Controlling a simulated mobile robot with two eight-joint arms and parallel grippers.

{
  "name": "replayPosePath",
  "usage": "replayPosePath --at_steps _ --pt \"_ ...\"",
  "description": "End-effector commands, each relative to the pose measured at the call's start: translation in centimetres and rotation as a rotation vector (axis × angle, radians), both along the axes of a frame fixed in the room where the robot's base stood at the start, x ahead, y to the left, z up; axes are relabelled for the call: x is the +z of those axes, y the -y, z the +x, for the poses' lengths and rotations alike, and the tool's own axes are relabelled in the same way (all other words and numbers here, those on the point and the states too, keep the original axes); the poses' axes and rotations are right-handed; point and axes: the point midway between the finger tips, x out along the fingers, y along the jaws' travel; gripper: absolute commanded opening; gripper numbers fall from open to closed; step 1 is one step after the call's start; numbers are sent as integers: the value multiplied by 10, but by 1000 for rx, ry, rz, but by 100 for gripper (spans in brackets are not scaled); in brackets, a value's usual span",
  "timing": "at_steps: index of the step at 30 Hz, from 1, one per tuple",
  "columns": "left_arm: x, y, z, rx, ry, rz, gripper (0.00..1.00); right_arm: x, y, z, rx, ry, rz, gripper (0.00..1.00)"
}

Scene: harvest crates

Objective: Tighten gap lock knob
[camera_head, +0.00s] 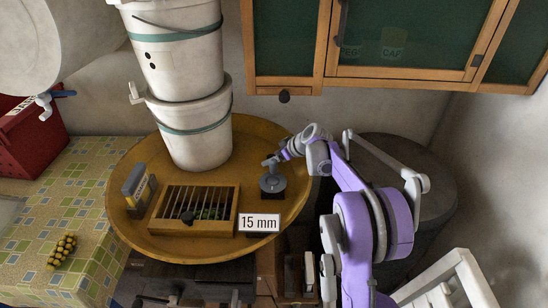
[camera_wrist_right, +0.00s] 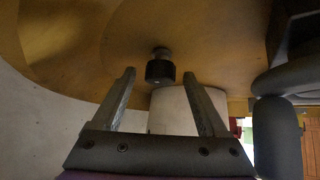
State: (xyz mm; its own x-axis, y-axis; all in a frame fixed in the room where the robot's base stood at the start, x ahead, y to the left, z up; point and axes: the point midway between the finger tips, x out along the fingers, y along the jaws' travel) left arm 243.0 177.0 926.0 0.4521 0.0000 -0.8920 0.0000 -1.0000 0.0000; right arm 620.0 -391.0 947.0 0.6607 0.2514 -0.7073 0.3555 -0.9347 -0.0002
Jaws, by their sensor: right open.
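A slatted box (camera_head: 212,228) with dark parallel bars sits in the round yellow tray, and a black knob (camera_head: 187,217) shows at its front. A dark grey stand (camera_head: 272,187) is right of the box. My right gripper (camera_head: 269,161) is over this stand, at the end of the purple arm, small in the head view. In the right wrist view my right gripper (camera_wrist_right: 160,82) is open, its two fingers apart. A short dark cylindrical knob (camera_wrist_right: 160,71) shows between and beyond the fingertips, with no visible contact. I cannot tell which knob in the head view it is. My left gripper is not in view.
The yellow tray (camera_head: 135,235) also holds stacked white buckets (camera_head: 197,140) and a grey-yellow device (camera_head: 136,185). A "15 mm" sign (camera_head: 259,223) stands by the box. A cabinet (camera_head: 400,84) hangs above. A dark barrel (camera_head: 425,200) stands behind my right arm.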

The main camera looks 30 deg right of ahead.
Motion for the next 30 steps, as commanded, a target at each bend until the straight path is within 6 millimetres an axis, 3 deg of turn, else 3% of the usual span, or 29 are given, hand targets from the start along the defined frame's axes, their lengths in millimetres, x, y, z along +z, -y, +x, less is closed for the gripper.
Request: replayPosePath --at_steps 2,13,30 --pt "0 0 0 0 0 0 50 0 0 0 0 0 0 65" --pt "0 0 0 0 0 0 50 0 0 0 0 0 0 0" --pt "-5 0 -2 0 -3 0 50 0 -1 -1 -139 0 -1 0"
